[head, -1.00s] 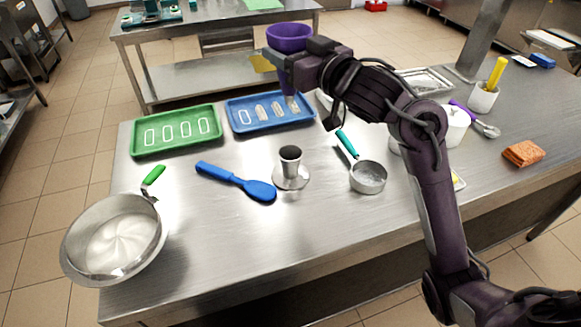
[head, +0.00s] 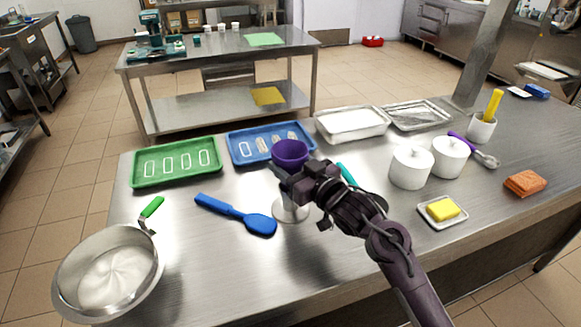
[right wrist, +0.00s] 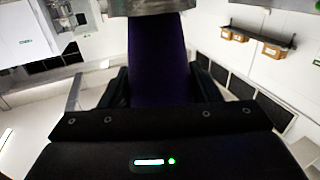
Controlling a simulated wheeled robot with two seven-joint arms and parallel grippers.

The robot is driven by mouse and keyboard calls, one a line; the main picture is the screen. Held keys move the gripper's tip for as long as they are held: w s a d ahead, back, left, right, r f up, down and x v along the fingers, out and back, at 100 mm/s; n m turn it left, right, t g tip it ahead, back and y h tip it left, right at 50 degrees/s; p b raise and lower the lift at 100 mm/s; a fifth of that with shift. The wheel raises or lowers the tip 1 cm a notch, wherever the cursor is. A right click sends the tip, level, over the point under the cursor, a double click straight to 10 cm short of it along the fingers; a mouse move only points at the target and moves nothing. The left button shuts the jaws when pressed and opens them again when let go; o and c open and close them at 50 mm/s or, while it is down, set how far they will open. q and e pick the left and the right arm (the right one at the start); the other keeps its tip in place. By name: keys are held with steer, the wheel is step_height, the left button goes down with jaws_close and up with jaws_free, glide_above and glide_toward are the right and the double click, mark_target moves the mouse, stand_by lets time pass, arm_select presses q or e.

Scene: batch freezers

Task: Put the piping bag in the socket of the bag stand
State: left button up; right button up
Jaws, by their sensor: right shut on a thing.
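The purple piping bag (head: 290,150) is upright, its wide open end up, in the head view. My right gripper (head: 288,176) is shut on it below the wide end. In the right wrist view the bag (right wrist: 157,62) shows as a dark purple band between the fingers. The metal bag stand (head: 291,211) stands on the table under the gripper; its round base shows. Its socket and the bag's lower end are hidden by my gripper, so I cannot tell whether the tip is inside. My left gripper is not in view.
A blue spatula (head: 238,214) lies left of the stand. A green tray (head: 176,181) and a blue tray (head: 237,153) lie behind. A steel bowl (head: 72,262) is front left. White lidded pots (head: 410,167) and a butter dish (head: 430,222) are right. The front middle of the table is clear.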

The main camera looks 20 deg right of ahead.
steer(key=shift+f, duration=0.65)
steer(key=shift+f, duration=0.2)
steer(key=o, duration=1)
